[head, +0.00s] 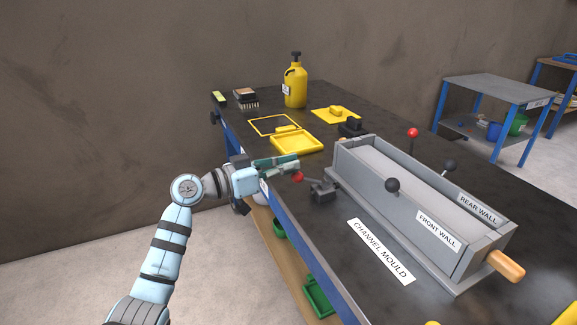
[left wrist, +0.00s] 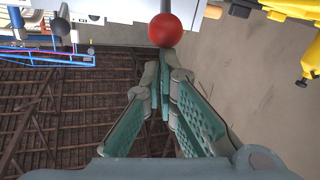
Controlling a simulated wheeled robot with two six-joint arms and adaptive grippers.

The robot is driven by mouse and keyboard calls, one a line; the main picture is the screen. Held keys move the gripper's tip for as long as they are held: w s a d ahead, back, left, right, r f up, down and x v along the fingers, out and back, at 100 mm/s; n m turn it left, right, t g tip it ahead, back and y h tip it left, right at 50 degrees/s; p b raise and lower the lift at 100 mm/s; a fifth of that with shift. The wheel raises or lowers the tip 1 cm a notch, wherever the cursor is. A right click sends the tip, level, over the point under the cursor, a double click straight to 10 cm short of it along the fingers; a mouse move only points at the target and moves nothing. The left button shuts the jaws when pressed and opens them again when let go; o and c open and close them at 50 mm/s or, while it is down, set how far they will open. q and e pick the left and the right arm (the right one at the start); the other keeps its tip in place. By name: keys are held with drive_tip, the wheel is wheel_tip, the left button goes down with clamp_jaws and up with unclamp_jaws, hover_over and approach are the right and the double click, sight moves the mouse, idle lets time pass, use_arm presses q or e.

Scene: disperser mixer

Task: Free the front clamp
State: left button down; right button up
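The channel mould (head: 425,215) is a long grey trough on the bench, with labelled front and rear walls. At its near left end stands a dark clamp (head: 322,192) whose lever ends in a red ball (head: 298,176). My left gripper (head: 297,162) is at the bench edge by this ball, its green-padded fingers pointing right. In the left wrist view the red ball (left wrist: 165,30) is just beyond the fingertips (left wrist: 165,75), not between them. My right gripper is out of view.
Another lever with a red ball (head: 413,132) stands behind the mould, and black knobs (head: 392,185) stand over its walls. A wooden handle (head: 506,266) sticks out at the right end. Yellow trays (head: 297,142), a brush (head: 245,97) and a yellow bottle (head: 295,85) are farther back.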

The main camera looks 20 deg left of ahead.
use_arm(q)
drive_tip(key=shift+f, duration=0.2)
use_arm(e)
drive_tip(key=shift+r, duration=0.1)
use_arm(q)
wheel_tip(320, 180, up, 4)
drive_tip(key=p, duration=0.3)
drive_tip(key=f+b+v, duration=0.1)
drive_tip(key=v, duration=0.8)
drive_tip(key=shift+w+a+f, duration=0.2)
drive_tip(key=shift+a+f, duration=0.15)
drive_tip(key=shift+f, duration=0.05)
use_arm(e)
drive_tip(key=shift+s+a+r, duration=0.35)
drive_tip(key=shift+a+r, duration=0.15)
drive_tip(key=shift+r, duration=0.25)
use_arm(q)
drive_tip(key=shift+f, duration=0.1)
